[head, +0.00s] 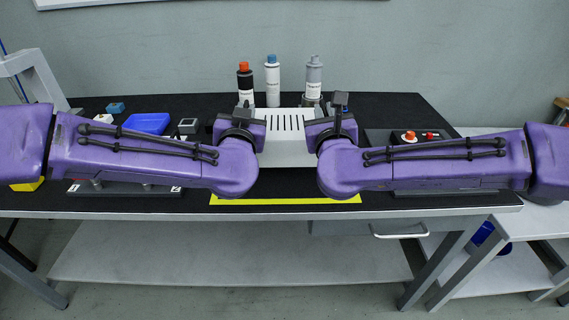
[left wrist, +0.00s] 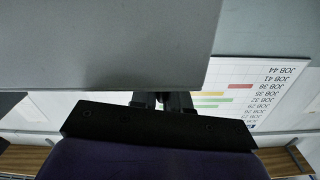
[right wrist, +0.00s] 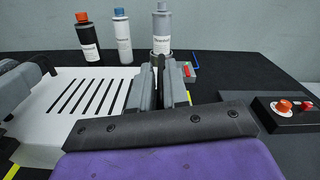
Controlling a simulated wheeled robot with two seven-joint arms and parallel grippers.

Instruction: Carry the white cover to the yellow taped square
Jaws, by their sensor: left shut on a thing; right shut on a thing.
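The white cover (head: 285,152) is a box-like shell with dark slots on top, between my two arms in the head view. It also shows at the left of the right wrist view (right wrist: 45,115). My left gripper (head: 258,121) is shut on the cover's left side, and my right gripper (head: 311,122) is shut on its right side. I cannot tell whether the cover touches the table. A large grey-white surface fills the left wrist view's top left.
Three bottles (head: 273,82) stand behind the cover. A blue box (head: 147,123) and small items lie at the left.

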